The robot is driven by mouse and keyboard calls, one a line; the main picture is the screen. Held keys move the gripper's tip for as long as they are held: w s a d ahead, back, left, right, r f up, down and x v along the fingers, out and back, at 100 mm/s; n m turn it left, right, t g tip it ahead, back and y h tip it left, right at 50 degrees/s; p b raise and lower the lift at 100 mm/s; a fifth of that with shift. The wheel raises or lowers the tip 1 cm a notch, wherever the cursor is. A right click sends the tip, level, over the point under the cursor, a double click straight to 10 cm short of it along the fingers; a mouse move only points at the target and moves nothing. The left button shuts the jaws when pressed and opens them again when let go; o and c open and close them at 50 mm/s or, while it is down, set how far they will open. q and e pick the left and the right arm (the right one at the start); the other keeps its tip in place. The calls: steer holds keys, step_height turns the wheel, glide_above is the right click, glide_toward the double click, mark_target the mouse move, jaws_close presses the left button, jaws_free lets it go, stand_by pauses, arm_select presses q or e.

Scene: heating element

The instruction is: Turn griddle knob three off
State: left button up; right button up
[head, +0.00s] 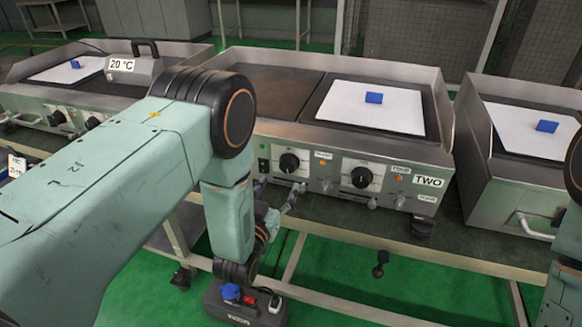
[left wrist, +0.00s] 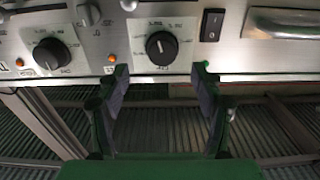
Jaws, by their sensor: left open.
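The griddle marked TWO (head: 428,181) has two black knobs on its front panel, a left one (head: 289,163) and a right one (head: 361,177). I cannot read which is knob three. My left gripper (head: 280,200) is open and empty, in front of the panel just below the left knob. In the left wrist view, my open fingers (left wrist: 161,82) stand either side of the space below one knob (left wrist: 161,46). They are not around it, and its pointer mark looks about vertical. Another knob (left wrist: 50,55) shows at the left, turned aslant. My right gripper is out of view.
A griddle with a 20 °C sign (head: 121,65) stands at the left, another griddle (head: 520,180) at the right. A white sheet with a blue block (head: 374,97) lies on griddle TWO. In the wrist view, a black switch (left wrist: 211,25) and a metal handle (left wrist: 285,23) are close by.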

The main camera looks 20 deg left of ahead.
mark_target(287, 169)
arm_select(q)
steer(key=w+b, duration=0.1)
steer(key=w, duration=0.5)
steer(key=shift+w+b, duration=0.15)
steer(key=shift+b, duration=0.25)
steer(key=shift+w+a, duration=0.1)
steer(key=shift+w, duration=0.4)
steer(key=c, duration=1.1)
